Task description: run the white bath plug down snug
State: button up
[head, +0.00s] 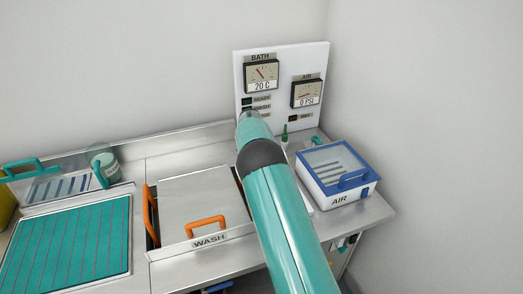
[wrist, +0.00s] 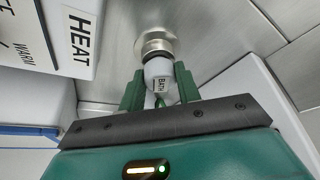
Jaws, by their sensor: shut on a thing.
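In the wrist view the white bath plug (wrist: 158,69), with a small BATH label, sits between the green fingers of my gripper (wrist: 158,88). My gripper is shut on it. The plug's far end meets a round metal fitting (wrist: 155,43) on a steel surface. I cannot tell how deep the plug sits in it. In the head view my own arm covers the plug, the fitting and my fingers.
A white panel labelled HEAT (wrist: 78,35) is close on the left in the wrist view. The head view shows a gauge panel (head: 285,60) reading 20 C and 0 PSI, a blue-lidded AIR box (head: 338,185), and a WASH cover (head: 190,205) with orange handles.

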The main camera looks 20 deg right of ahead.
jog(key=shift+m, duration=0.8)
jog(key=shift+f+g, duration=0.1)
jog(key=shift+g, duration=0.2)
jog(key=shift+m+h, duration=0.3)
jog(key=shift+m, duration=0.6)
jog(key=shift+w+g, duration=0.1)
jog(key=shift+g, duration=0.2)
jog(key=shift+m+g, duration=0.3)
jog(key=shift+m, duration=0.5)
jog(key=o, duration=0.6)
jog(key=shift+c, duration=0.2)
